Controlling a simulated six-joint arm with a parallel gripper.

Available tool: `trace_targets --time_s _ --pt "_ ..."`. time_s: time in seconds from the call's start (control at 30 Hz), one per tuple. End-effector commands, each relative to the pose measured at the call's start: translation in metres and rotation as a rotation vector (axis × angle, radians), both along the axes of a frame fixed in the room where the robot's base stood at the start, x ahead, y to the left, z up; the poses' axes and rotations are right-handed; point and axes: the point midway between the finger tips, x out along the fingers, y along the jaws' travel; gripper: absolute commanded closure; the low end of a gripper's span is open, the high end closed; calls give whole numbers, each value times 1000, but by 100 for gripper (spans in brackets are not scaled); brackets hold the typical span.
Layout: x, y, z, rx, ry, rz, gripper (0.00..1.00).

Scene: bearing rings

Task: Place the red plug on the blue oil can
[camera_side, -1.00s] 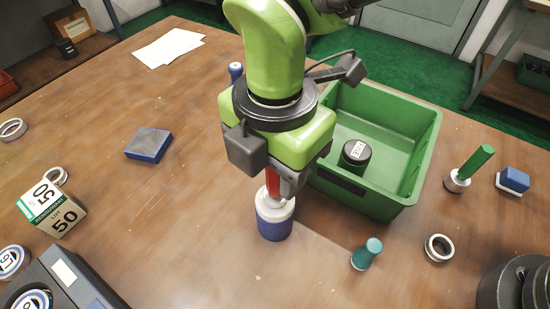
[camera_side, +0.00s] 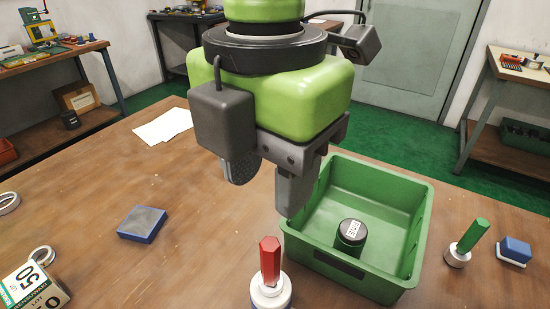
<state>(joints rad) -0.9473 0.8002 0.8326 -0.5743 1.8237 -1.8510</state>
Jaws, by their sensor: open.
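The red plug (camera_side: 270,261) stands upright on top of the blue oil can, seated at its white top (camera_side: 271,292) in the lower middle of the side view. The can's blue body is mostly cut off by the bottom edge of the picture. My gripper (camera_side: 266,190) is open and empty above the plug, with its two dark fingers apart and clear of it.
A green bin (camera_side: 412,250) holding a dark round container (camera_side: 350,236) stands right of the can. A green plug on a white-topped base (camera_side: 468,240) and a blue block (camera_side: 514,250) are farther right. A blue-grey pad (camera_side: 143,223) lies left. A box (camera_side: 35,286) is at lower left.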

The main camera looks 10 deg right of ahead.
Motion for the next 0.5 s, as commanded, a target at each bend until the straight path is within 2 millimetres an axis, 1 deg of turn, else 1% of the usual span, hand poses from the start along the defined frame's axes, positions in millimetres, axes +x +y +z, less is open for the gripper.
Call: trace_targets --time_s 0.33,0.37,0.43,0.47,0.5 --pt "1 -2 5 4 -1 -13 54" --pt "3 -5 7 7 -2 -30 54" --pt "9 -17 17 24 -10 -102 54" --pt "12 -24 23 35 -13 -151 54" --pt "17 -37 32 55 -21 -232 54"
